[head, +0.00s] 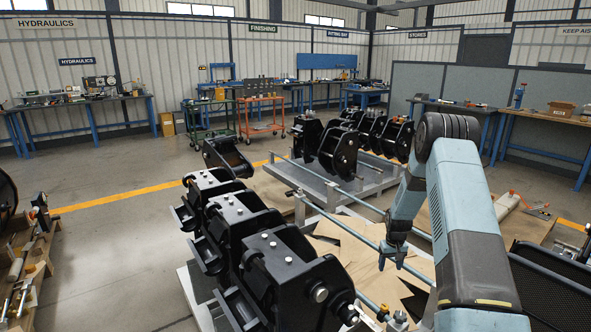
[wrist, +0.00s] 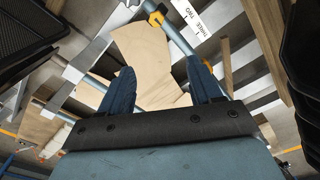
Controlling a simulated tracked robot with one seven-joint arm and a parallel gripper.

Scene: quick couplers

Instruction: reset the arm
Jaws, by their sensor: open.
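My gripper (head: 393,257) hangs pointing down at the end of my blue-grey arm, right of the middle in the head view. In the wrist view my gripper (wrist: 162,85) shows two dark blue fingers spread apart with nothing between them. Behind the fingers lie a pale wooden sheet (wrist: 145,55) and a blue pipe (wrist: 178,36). Black quick couplers (head: 290,275) with bolts on top stand in a row on the left of the work area. None of them touches my gripper in the head view.
More black couplers (head: 338,147) stand on a grey frame behind. Blue rails (head: 345,222) run beside and below my gripper. A label (wrist: 193,17) shows in the wrist view. Wooden pallets with parts (head: 22,262) lie far left. Open grey floor (head: 120,215) lies between them and the couplers.

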